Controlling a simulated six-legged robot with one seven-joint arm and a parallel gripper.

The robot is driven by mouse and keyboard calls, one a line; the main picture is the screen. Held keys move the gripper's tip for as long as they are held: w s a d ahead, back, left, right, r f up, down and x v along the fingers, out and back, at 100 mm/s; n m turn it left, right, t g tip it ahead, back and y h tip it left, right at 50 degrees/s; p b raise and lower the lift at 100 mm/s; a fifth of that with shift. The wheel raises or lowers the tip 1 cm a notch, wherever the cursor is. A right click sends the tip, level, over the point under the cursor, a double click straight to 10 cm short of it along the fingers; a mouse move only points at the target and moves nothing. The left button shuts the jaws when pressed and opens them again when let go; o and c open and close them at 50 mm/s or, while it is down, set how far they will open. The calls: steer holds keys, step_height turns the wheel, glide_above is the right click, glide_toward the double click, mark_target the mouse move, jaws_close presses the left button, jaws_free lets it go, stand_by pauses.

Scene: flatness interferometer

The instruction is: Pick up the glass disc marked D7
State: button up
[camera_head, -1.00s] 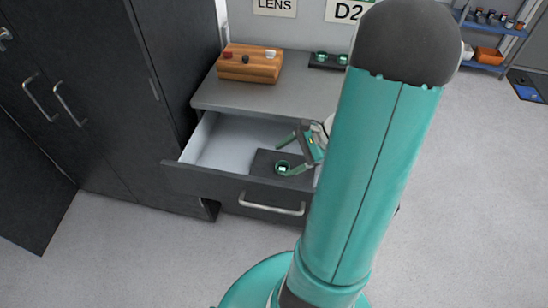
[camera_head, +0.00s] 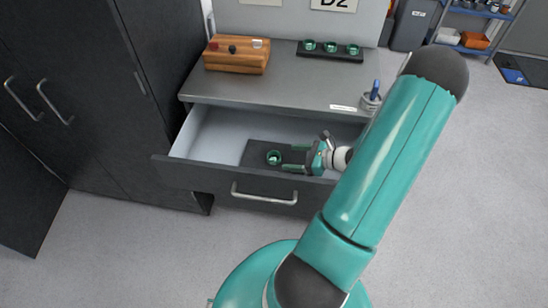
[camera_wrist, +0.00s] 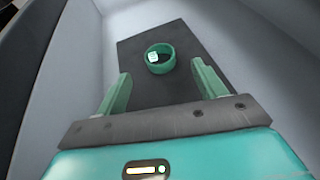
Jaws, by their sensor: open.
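A green-rimmed glass disc (camera_head: 274,157) lies on a dark mat (camera_head: 257,150) inside the open drawer. In the wrist view the disc (camera_wrist: 160,58) carries a small white label whose marking is too small to read. My gripper (camera_head: 287,158) is open and empty inside the drawer, to the right of the disc. In the wrist view its two fingers (camera_wrist: 160,82) point toward the disc, which sits just beyond the fingertips and roughly between their lines. Nothing is held.
The drawer (camera_head: 215,130) has raised walls around the mat. A dark cabinet (camera_head: 70,90) stands left.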

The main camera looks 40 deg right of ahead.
mark_target(276, 157)
steer(key=x, duration=0.6)
steer(key=shift+f, duration=0.1)
steer(key=c, duration=1.1)
